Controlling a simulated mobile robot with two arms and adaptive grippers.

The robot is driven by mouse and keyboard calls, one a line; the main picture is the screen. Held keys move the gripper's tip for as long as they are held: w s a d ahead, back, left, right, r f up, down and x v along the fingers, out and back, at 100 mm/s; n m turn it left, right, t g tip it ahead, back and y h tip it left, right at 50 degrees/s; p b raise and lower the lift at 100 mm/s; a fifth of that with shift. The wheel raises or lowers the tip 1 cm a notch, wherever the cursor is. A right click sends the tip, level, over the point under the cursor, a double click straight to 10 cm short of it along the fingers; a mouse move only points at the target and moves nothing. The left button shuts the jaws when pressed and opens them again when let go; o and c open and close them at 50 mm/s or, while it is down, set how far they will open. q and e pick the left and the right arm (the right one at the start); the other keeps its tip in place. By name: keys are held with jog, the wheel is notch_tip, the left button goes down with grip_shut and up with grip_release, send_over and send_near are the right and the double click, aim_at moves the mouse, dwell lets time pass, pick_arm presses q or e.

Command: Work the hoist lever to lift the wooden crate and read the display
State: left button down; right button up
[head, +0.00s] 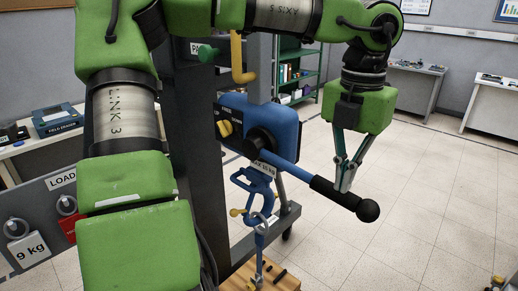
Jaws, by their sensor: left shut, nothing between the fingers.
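The blue hoist (256,123) hangs in the middle of the head view. Its lever (346,197) slopes down to the right and ends in a black grip with a ball knob. My left gripper (344,187) is shut, with its fingertips at the black grip; I cannot tell whether they touch it. A blue hook and grey shackle (259,219) hang below the hoist. The top of the wooden crate (284,284) shows at the bottom edge; the rest of it is cut off. No display reading is legible. My right gripper is not in view.
A rack marked LOAD (63,181) at the left holds a 9 kg weight (27,245) and a red weight. A dark post stands left of the hoist. Benches (414,75) line the back right. The tiled floor (430,200) at right is clear.

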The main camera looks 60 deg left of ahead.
aim_at(338, 197)
pick_arm(q)
notch_tip(338, 197, down, 3)
jog(key=shift+f+b, duration=0.2)
jog(key=shift+b, duration=0.65)
jog(key=shift+r, duration=0.1)
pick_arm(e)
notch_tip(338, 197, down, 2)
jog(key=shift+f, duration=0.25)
pick_arm(q)
jog(key=shift+s+a+f+b, duration=0.1)
jog(key=shift+a+f+b, duration=0.1)
jog(key=shift+f+b, duration=0.85)
jog(key=shift+r+p, duration=0.25)
jog(key=shift+p, duration=0.2)
jog(key=r+p, duration=0.6)
jog(key=r, duration=0.2)
jog(key=shift+d+r, duration=0.15)
jog(key=shift+d, duration=0.05)
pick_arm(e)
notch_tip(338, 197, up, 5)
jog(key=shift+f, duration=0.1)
pick_arm(q)
notch_tip(338, 197, up, 10)
jog(key=a+p, duration=0.2)
jog(key=p, duration=0.6)
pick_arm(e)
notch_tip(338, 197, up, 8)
